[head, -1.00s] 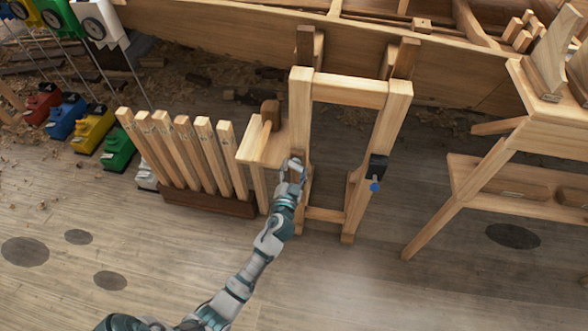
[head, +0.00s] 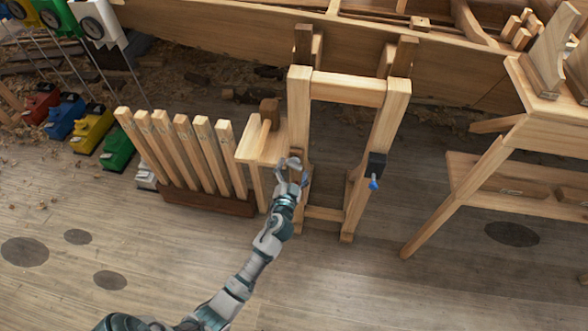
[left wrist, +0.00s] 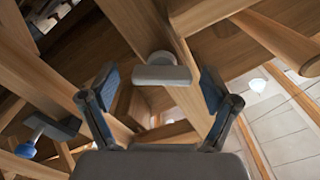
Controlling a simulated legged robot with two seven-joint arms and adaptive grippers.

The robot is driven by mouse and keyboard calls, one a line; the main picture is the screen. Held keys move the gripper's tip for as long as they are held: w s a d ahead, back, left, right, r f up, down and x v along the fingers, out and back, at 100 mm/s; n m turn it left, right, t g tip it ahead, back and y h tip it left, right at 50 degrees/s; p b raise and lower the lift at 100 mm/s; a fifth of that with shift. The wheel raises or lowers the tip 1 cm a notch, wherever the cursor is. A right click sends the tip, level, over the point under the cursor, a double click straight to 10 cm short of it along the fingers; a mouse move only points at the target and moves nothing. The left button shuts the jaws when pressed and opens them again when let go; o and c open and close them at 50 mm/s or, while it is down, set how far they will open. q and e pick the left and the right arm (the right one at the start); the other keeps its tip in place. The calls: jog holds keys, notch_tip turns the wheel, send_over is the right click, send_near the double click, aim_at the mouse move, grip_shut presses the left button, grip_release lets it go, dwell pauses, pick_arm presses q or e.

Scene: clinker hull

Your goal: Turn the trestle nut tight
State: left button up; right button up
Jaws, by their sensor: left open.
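The wooden trestle (head: 347,90) stands upright in the middle of the head view, against the hull. In the left wrist view a pale grey nut with a flat bar across it (left wrist: 161,74) sits on a trestle post. My left gripper (head: 292,169) is at the trestle's left post in the head view. In the left wrist view its blue-padded fingers (left wrist: 158,92) are apart, one on each side of the nut, with visible gaps. They hold nothing. The nut cannot be made out clearly in the head view. My right gripper is not in view.
A dark clamp with a blue knob (head: 376,168) is on the trestle's right post. A rack of upright wooden slats (head: 188,150) and a small stand with a mallet (head: 262,148) are on the left. A wooden bench (head: 520,135) stands right. Floor in front is clear.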

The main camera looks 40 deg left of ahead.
pick_arm(q)
jog(key=v, duration=1.2)
jog(key=shift+w+f, duration=0.15)
